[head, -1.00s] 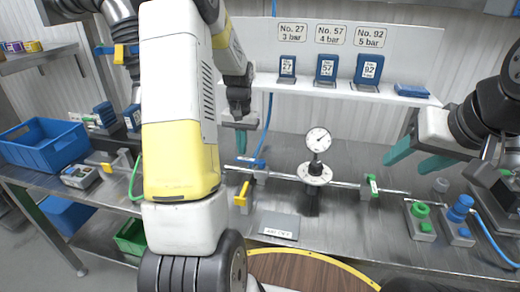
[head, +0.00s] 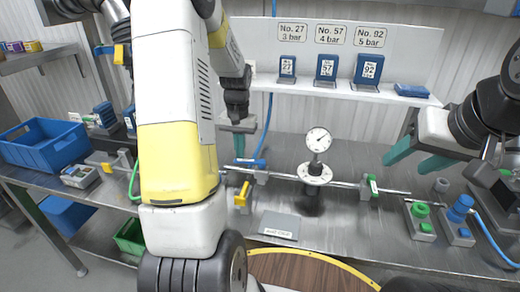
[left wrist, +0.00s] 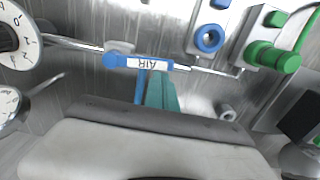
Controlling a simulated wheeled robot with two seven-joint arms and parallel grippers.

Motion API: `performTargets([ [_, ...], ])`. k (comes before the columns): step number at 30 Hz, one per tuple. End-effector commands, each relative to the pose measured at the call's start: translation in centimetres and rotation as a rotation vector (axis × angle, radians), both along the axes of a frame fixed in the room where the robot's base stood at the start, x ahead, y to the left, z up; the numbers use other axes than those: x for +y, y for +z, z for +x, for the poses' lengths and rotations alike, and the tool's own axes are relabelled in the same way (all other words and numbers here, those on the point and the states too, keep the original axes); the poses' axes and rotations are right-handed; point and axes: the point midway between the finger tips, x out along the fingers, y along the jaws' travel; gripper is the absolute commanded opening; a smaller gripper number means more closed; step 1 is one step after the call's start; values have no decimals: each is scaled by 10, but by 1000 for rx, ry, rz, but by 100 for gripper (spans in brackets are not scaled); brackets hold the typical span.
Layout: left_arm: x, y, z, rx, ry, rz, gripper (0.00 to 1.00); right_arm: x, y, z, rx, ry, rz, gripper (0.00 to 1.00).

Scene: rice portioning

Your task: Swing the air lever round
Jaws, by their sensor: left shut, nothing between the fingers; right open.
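The air lever (head: 250,162) is a blue handle on the thin metal pipe, left of the pressure gauge. In the left wrist view the lever (left wrist: 140,62) carries a white AIR label and lies roughly along the pipe. My left gripper (head: 239,152) is shut and empty, with its teal fingers pointing down close to the lever. In the left wrist view its fingertips (left wrist: 160,76) are right beside the lever's labelled part; I cannot tell whether they touch. My right gripper (head: 415,155) is open and empty at the right, above the bench.
The round gauge (head: 318,140) stands on the pipe to the right of the lever. A grey plate (head: 279,226) lies in front. Blue blocks stand on the shelf (head: 340,92).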

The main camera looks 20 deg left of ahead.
Motion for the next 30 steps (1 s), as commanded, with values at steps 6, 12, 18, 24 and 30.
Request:
performTargets([
  [6, 0, 0, -2, 1, 0, 0, 0, 0, 0, 0, 0, 0, 0, 53],
  [12, -1, 0, -15, 0, 0, 0, 0, 0, 0, 0, 0, 0, 0, 53],
  [18, -2, 0, -23, 2, 0, 0, 0, 0, 0, 0, 0, 0, 0, 53],
  [24, -2, 0, -22, 1, 0, 0, 0, 0, 0, 0, 0, 0, 0, 53],
  [30, -4, 0, -30, 0, 0, 0, 0, 0, 0, 0, 0, 0, 0, 53],
])
